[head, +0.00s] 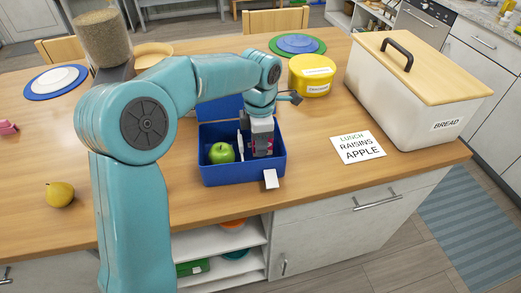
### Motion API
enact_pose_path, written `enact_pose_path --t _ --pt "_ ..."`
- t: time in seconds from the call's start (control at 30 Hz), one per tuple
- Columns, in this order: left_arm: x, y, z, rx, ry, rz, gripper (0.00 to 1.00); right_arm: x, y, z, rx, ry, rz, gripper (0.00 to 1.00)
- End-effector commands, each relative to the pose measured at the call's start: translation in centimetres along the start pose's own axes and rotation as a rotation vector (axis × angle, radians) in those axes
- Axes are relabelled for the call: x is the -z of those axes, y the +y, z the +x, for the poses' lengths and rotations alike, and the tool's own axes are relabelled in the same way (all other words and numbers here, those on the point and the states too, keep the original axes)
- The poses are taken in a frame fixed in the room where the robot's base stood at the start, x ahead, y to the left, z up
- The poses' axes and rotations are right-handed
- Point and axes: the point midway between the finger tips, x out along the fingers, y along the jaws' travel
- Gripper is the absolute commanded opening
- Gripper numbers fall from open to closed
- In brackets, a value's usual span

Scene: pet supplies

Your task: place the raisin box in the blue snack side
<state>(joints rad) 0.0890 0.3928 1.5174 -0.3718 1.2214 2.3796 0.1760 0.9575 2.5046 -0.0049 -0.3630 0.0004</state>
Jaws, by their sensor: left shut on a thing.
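A blue lunch box (225,174) stands open on the wooden table with its lid raised at the back. A white divider (241,145) splits its inside. A green apple (221,153) sits in the left part. My left gripper (262,150) points down into the right part and is shut on a small reddish box (263,143), which looks like the raisin box. The fingers and the lunch box's front wall hide most of it, so I cannot tell whether it touches the bottom. My right gripper is not in view.
A white card (358,147) reading "LUNCH RAISINS APPLE" lies to the right, beside a large bread bin (400,105). A yellow tub (312,75) stands behind. A yellow pear (60,194) lies at the left. A white tag (271,179) hangs at the lunch box's front.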

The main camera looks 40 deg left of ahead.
Motion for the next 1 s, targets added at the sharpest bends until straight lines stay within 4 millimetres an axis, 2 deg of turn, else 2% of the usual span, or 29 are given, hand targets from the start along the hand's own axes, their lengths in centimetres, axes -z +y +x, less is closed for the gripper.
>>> enact_pose_path --t 0.1,0.2,0.6,0.63,0.7,1.0 --pt "0.0 0.0 2.1 0.004 0.003 -0.001 0.02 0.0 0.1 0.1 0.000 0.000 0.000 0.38" --pt "-0.1 0.0 3.0 0.002 0.002 -0.001 0.02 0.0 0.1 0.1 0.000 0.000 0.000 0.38" --pt "-0.1 0.0 3.5 0.001 0.000 0.000 0.02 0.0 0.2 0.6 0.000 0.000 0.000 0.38" --pt "-0.1 0.0 3.4 0.001 0.000 0.000 0.38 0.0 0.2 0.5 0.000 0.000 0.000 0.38" --pt "-0.1 0.0 3.4 0.001 0.000 0.000 0.57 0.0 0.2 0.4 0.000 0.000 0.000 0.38" --pt "-0.1 0.0 3.1 0.001 0.000 0.000 0.57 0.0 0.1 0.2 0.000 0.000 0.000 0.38"
